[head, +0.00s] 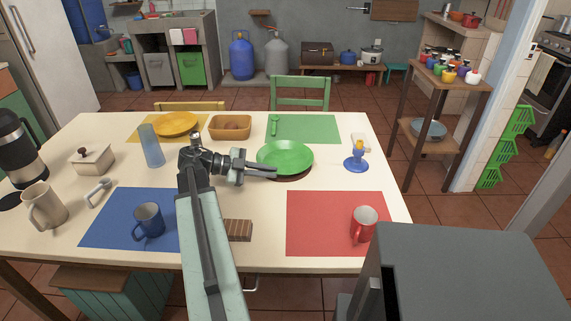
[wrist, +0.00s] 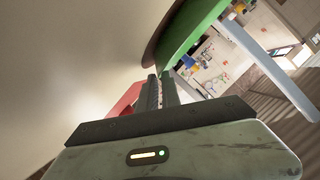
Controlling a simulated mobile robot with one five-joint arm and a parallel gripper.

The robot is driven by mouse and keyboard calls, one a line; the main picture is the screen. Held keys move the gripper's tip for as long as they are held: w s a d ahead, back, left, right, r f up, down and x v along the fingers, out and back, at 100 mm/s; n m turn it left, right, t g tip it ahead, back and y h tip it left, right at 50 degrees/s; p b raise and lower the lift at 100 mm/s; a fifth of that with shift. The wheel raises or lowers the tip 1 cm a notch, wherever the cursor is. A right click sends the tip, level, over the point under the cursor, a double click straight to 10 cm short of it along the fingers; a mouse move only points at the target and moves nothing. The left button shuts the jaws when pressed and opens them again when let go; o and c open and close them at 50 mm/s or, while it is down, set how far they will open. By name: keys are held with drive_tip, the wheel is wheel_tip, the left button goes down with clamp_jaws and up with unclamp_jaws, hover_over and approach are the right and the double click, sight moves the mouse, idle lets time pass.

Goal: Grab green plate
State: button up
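The green plate (head: 285,155) sits right of centre on the cream table, on top of a dark red-brown round piece (head: 291,178). My gripper (head: 275,174) is at the plate's near left edge, with its fingers pointing right. In the wrist view the green plate (wrist: 195,25) shows as a slanted band from the top right down to the fingertips. The two fingers of my gripper (wrist: 160,78) are close together there. I cannot tell whether the plate's rim is between them or just beyond them.
A wooden basket (head: 230,126) and a blue glass (head: 151,146) stand behind and left of my gripper. A blue egg cup (head: 356,158) stands right of the plate.

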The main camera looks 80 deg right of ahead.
drive_tip(key=b+x, duration=0.1)
drive_tip(key=x, duration=0.4)
drive_tip(key=shift+a, duration=0.15)
drive_tip(key=shift+r, duration=0.1)
drive_tip(key=shift+c, duration=0.3)
clamp_jaws()
drive_tip(key=shift+r, duration=0.1)
idle(0.8)
